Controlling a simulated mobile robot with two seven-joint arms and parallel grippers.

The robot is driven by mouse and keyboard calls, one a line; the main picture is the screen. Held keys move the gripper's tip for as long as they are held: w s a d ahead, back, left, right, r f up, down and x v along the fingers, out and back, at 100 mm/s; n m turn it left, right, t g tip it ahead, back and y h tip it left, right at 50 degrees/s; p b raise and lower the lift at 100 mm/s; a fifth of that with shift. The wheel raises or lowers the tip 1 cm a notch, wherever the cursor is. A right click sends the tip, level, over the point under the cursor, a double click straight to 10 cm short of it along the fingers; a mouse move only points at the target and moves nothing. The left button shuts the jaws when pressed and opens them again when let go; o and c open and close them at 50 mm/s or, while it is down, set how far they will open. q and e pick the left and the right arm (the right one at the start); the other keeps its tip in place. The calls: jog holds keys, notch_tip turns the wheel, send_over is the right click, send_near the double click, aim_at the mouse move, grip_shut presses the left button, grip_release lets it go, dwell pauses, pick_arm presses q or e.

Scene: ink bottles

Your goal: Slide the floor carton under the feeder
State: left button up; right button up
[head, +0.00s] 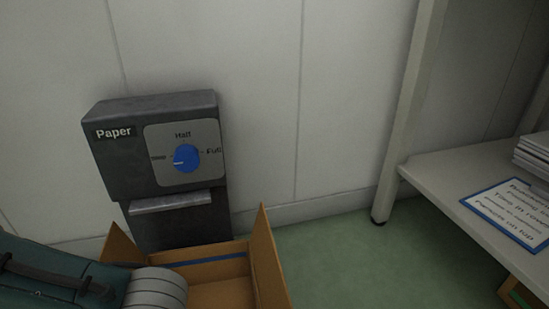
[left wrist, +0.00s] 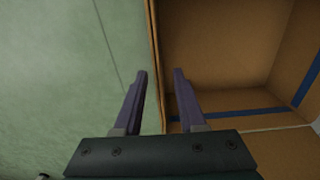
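The feeder (head: 150,185) is a dark grey box on the wall, marked "Paper", with a blue dial (head: 186,158) and a ledge-like spout below. The dial's pale mark points left, to a word too blurred to read. The open brown carton (head: 268,265) stands on the floor at the feeder's foot, its upper edges showing; the front is cut off or hidden by my left arm. In the left wrist view, my left gripper (left wrist: 160,74) is open, its two purple fingers on either side of a carton wall (left wrist: 154,45), with gaps visible. My right gripper is not in view.
A shelf unit (head: 398,110) stands at the right, with a sign (head: 510,208) and stacked paper (head: 535,152) on its board. Another box (head: 520,296) shows below it. Green floor (head: 345,260) is clear between the carton and the shelf.

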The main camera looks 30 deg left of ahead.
pick_arm(q)
notch_tip(320, 180, down, 6)
jog(key=b, duration=0.4)
jog(key=shift+r, duration=0.1)
grip_shut()
dwell(1.1)
